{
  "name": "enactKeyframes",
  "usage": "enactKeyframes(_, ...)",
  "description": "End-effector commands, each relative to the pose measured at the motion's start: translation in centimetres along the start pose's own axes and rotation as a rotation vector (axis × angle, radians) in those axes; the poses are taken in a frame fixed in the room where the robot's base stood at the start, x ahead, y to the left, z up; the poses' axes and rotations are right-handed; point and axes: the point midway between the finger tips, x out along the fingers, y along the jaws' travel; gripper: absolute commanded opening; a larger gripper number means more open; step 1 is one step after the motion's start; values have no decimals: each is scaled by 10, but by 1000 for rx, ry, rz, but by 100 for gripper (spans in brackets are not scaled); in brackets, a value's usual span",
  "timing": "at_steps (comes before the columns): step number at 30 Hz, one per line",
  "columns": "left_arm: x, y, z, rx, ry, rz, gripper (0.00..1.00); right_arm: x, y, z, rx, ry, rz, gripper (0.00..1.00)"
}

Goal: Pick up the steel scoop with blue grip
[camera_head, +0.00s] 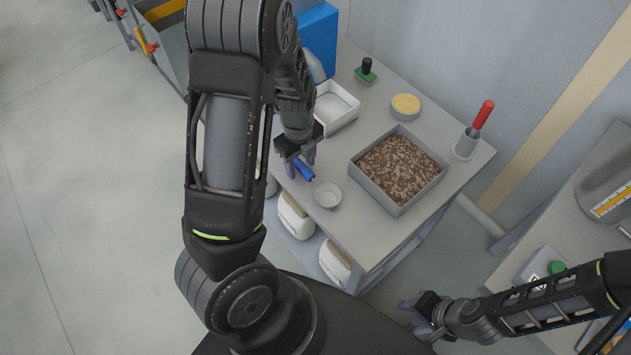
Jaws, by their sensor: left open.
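The steel scoop (327,195) lies on the grey bench top near its front edge, its round bowl toward the lower right. Its blue grip (304,171) points up and left, toward my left gripper (300,164). My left gripper is open, with its fingertips on either side of the upper end of the blue grip. I cannot tell whether they touch it. My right gripper (410,305) is low at the right, away from the bench and the scoop; its finger gap is too small to make out.
A grey tray of brown granules (398,168) stands right of the scoop. A white bin (335,106), a yellow-topped round dish (405,105), a green-based stamp-like item (366,71) and a holder with a red-handled tool (482,116) stand behind. A second bench (590,190) is at right.

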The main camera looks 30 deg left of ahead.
Motion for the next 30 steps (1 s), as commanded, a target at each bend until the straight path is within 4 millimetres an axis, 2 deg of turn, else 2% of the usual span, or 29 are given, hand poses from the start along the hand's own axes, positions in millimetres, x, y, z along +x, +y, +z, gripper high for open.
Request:
enactKeyframes(6,0,0,0,0,0,0,47,0,0,0,0,0,0,36)
enactKeyframes(24,0,0,0,0,0,0,0,0,0,0,0,0,0,36)
enactKeyframes(30,0,0,0,0,0,0,0,0,0,0,0,0,0,36)
